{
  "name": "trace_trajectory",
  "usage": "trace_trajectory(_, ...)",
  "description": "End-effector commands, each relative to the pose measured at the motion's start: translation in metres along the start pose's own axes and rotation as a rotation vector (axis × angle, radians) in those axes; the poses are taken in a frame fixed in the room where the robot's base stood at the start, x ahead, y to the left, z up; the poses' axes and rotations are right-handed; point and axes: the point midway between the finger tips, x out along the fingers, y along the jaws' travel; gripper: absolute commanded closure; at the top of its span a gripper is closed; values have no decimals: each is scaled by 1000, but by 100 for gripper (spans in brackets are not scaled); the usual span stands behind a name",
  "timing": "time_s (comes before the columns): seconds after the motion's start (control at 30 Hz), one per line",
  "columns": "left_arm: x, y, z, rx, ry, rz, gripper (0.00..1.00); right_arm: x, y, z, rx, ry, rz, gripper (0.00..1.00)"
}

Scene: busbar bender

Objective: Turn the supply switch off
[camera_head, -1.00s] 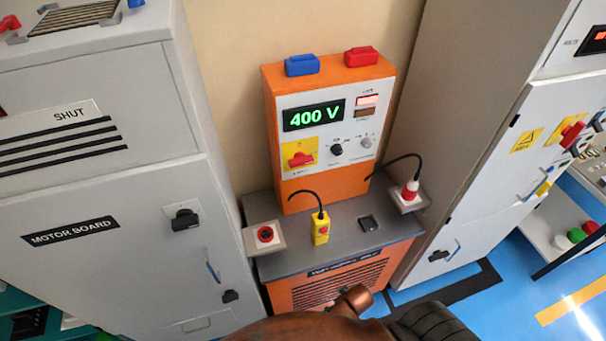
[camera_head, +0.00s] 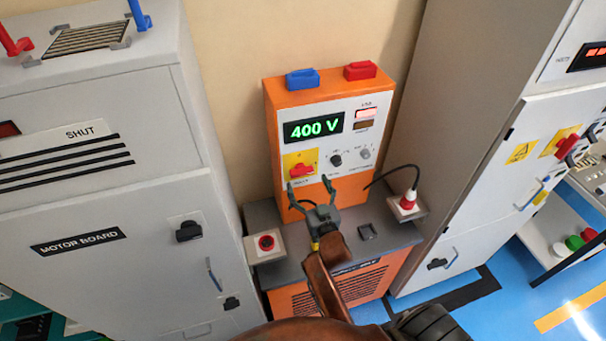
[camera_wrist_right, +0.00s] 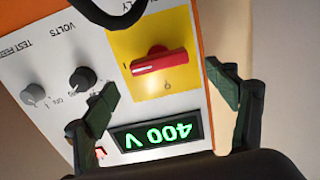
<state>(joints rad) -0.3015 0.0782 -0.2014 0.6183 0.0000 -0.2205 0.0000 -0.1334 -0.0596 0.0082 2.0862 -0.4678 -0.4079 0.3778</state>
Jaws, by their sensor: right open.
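The supply switch (camera_head: 301,170) is a red rotary handle on a yellow plate, low on the left of the orange supply unit's white panel. In the right wrist view, upside down, its handle (camera_wrist_right: 158,62) lies roughly level, one end towards the mark 1. The display (camera_head: 313,126) glows green with 400 V. My right gripper (camera_head: 309,184) is open and empty, its fingers raised just in front of and below the switch. In the wrist view its fingers (camera_wrist_right: 162,80) stand either side of the switch, with no contact visible. My left gripper is not in view.
The yellow pendant is mostly hidden behind my gripper. Grey cabinets (camera_head: 130,270) flank the unit.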

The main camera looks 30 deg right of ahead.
Motion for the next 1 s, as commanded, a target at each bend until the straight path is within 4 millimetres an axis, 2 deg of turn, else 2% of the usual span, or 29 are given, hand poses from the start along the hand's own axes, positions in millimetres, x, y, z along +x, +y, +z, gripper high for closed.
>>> trace_trajectory(0.1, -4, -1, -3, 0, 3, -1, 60, 21, -1, -2, 0, 1, -1, 21)
trace_trajectory(0.3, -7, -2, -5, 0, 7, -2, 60, 43, 0, 0, -1, -1, 0, 21)
trace_trajectory(0.67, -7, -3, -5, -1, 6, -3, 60, 48, 0, 1, 0, -3, 0, 21)
trace_trajectory(1.0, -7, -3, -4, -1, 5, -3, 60, 48, 0, 1, 0, -3, 0, 44)
